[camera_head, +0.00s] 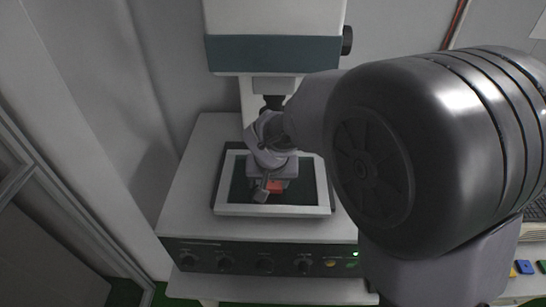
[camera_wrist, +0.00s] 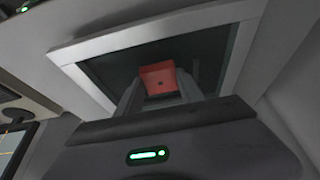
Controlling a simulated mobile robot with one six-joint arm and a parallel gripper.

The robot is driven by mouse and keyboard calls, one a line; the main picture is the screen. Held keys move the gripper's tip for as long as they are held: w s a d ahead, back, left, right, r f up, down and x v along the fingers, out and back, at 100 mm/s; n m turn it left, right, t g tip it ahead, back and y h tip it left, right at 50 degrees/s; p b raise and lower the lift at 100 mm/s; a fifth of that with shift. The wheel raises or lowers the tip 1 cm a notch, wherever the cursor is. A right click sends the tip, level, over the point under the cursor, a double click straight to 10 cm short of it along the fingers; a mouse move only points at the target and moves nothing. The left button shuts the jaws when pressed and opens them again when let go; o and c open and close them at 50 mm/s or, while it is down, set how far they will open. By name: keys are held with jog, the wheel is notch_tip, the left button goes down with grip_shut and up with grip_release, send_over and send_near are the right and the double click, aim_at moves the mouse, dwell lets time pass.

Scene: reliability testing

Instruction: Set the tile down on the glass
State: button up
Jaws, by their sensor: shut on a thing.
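A small red tile (camera_wrist: 158,80) with a dark spot is between the fingertips of my gripper (camera_wrist: 155,92). My gripper is shut on it. The dark glass (camera_wrist: 205,62) lies inside a pale frame, and the tile is seen against it in the wrist view. I cannot tell whether the tile touches the glass.
The glass frame (camera_head: 272,210) sits on a white machine with a front panel of knobs (camera_head: 265,264). The machine's upper head (camera_head: 273,52) hangs above and behind the glass. Blue (camera_head: 524,267) and yellow pieces lie at the lower right.

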jog(key=shift+f, duration=0.65)
jog(key=shift+w+r, duration=0.1)
jog(key=shift+f, duration=0.2)
jog(key=o, duration=1.3)
jog(key=shift+o, duration=0.2)
jog(key=shift+r, duration=0.1)
